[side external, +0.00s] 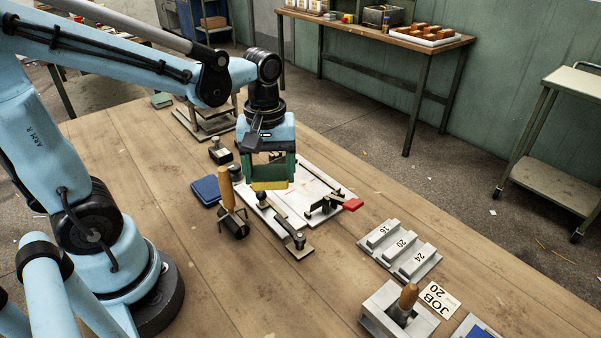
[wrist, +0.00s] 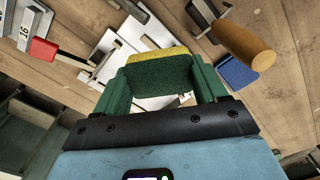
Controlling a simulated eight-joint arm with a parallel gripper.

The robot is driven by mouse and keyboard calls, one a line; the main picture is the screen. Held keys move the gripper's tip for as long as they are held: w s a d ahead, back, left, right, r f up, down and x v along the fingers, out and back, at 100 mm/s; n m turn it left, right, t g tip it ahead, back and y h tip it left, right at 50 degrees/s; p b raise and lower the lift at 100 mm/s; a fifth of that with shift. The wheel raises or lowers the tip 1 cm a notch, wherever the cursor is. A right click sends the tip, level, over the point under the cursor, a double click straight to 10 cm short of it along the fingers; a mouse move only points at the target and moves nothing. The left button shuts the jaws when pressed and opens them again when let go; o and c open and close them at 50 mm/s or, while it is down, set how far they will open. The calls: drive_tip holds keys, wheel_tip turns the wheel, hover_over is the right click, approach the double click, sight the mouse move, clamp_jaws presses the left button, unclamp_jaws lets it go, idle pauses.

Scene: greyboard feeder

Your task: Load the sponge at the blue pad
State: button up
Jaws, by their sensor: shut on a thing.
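My gripper (side external: 270,174) is shut on a sponge (side external: 270,185) with a yellow layer and a dark green layer. It holds the sponge above the white board (side external: 313,186) of the fixture, apart from the table. In the wrist view the sponge (wrist: 160,84) sits between the two green fingers. The blue pad (side external: 206,190) lies flat on the wooden table, left of the gripper in the side view. It also shows in the wrist view (wrist: 237,73), right of the sponge. Nothing is seen on the pad.
A wooden-handled roller (side external: 235,222) stands close by the blue pad. A red-handled clamp (side external: 330,204) sits on the fixture. Numbered grey blocks (side external: 400,249), a JOB 20 card (side external: 438,299) and a grey holder with a wooden-handled tool (side external: 380,316) lie to the right.

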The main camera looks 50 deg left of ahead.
drive_tip(key=s+a+n, duration=0.2)
drive_tip(key=a+n, duration=0.1)
drive_tip(key=a, duration=0.5)
drive_tip(key=n, duration=0.4)
hover_over(209, 187)
drive_tip(key=shift+f, duration=3.4)
drive_tip(key=shift+f, duration=0.6)
drive_tip(key=shift+r, duration=0.1)
wheel_tip(209, 187, up, 7)
drive_tip(key=shift+w, duration=0.15)
